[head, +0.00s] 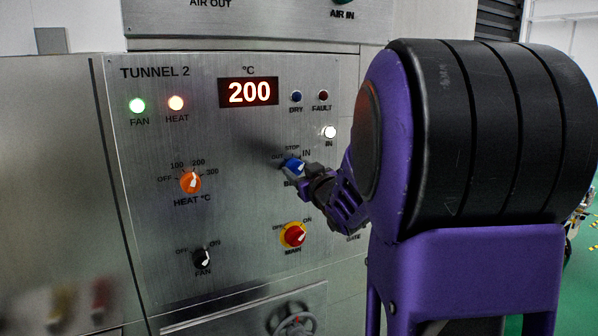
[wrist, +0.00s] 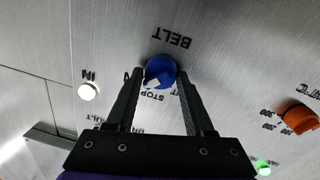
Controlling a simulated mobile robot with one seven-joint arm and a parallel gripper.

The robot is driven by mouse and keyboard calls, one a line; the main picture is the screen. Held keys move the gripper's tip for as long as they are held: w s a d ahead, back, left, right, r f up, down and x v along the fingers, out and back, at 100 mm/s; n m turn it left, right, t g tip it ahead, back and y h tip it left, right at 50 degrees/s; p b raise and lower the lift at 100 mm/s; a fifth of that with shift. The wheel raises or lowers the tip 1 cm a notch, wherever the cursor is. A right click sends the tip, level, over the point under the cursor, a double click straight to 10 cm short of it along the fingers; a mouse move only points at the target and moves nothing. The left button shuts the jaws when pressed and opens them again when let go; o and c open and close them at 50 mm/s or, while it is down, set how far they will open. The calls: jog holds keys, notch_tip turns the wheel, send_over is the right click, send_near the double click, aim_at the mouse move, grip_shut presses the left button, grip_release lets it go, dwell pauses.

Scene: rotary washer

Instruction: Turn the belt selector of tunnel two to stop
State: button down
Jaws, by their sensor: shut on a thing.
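The blue belt selector (head: 291,166) sits on the Tunnel 2 panel, with OUT, STOP and IN printed around it. My gripper (head: 303,170) reaches it from the right and is shut on it. In the wrist view, the blue knob (wrist: 160,70) lies between the two fingertips of my gripper (wrist: 160,75), one on each side. Its white pointer (wrist: 152,83) points to the lower left, between the partly hidden IN mark and the STOP mark. My fingers cover part of the labels.
An orange heat knob (head: 190,181) is to the left, a red and yellow main switch (head: 293,235) just below, and a black fan knob (head: 202,258) lower left. The IN lamp (head: 329,132) is lit white. The display (head: 249,92) reads 200.

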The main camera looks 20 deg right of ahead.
jog(key=shift+a+f, duration=0.1)
jog(key=shift+f, duration=0.1)
jog(key=n+b, duration=0.2)
jog(key=b, duration=0.1)
jog(key=shift+f, duration=0.2)
jog(key=n+b, duration=0.2)
jog(key=b, duration=0.1)
jog(key=shift+n+b, duration=0.3)
jog(key=shift+b, duration=0.05)
jog(key=shift+r+n+y+b, duration=0.15)
jog(key=shift+n+y+b, duration=0.15)
jog(key=shift+n+b, duration=0.6)
jog(key=shift+n+t, duration=0.3)
jog(key=shift+n, duration=0.8)
jog(key=shift+a, duration=0.1)
jog(key=shift+c, duration=1.6)
grip_release()
